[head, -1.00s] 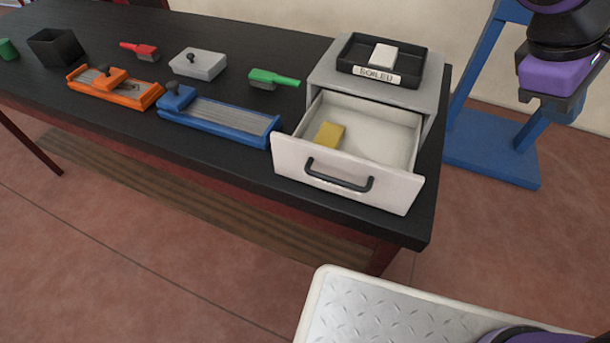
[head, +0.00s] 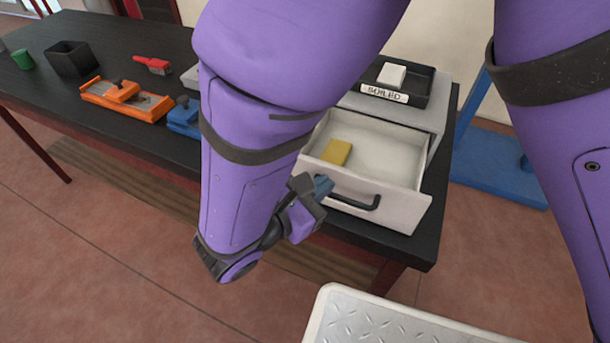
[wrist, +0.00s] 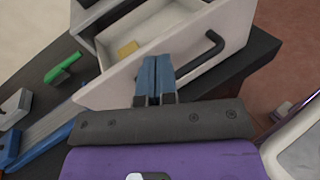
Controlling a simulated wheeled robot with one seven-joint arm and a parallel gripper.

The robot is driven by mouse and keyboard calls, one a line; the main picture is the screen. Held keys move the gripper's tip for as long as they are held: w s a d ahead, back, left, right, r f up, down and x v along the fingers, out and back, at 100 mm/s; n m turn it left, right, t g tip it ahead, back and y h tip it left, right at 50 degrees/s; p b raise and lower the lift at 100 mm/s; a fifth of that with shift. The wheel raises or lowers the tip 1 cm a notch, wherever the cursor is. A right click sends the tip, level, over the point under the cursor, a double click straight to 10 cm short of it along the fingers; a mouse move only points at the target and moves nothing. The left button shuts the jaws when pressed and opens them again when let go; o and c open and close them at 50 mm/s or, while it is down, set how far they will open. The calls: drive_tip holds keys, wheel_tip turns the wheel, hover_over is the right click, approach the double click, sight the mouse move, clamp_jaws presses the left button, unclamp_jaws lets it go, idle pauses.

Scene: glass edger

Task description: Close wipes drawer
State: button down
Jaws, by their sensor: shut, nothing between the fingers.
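The wipes drawer (head: 407,209) stands pulled open from a grey cabinet (head: 440,113) at the right end of the dark table. Its pale front has a black bar handle (head: 373,203), and a yellow block (head: 337,152) lies inside. My gripper (head: 326,187) is shut and empty in front of the drawer's front panel, near the left end of the handle. In the wrist view its blue fingertips (wrist: 155,60) overlap the drawer front (wrist: 116,88), to the left of the handle (wrist: 202,58). I cannot tell whether the fingertips touch the panel.
A black tray labelled SOILED (head: 432,88) with a white block (head: 391,76) sits on the cabinet. On the table (head: 120,48) are an orange tool (head: 150,105), a red brush (head: 153,66) and a black box (head: 72,58). A blue stand (head: 500,180) is behind right.

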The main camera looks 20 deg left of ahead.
sight(331, 138)
drive_tip(key=s+a+f+n+t+y, duration=0.4)
drive_tip(key=s+a+f+n+y, duration=0.25)
drive_tip(key=s+f, duration=0.3)
drive_tip(key=w, duration=0.9)
drive_tip(key=w+d+r, duration=0.1)
drive_tip(key=w, duration=0.3)
drive_tip(key=shift+w, duration=0.2)
drive_tip(key=shift+h, duration=0.25)
drive_tip(key=w, duration=0.6)
drive_tip(key=w+d, duration=0.1)
drive_tip(key=w, duration=1)
drive_tip(key=shift+w+d, duration=0.15)
drive_tip(key=shift+w, duration=0.2)
drive_tip(key=shift+w+d, duration=0.1)
drive_tip(key=shift+w, duration=0.3)
drive_tip(key=shift+w+r, duration=0.1)
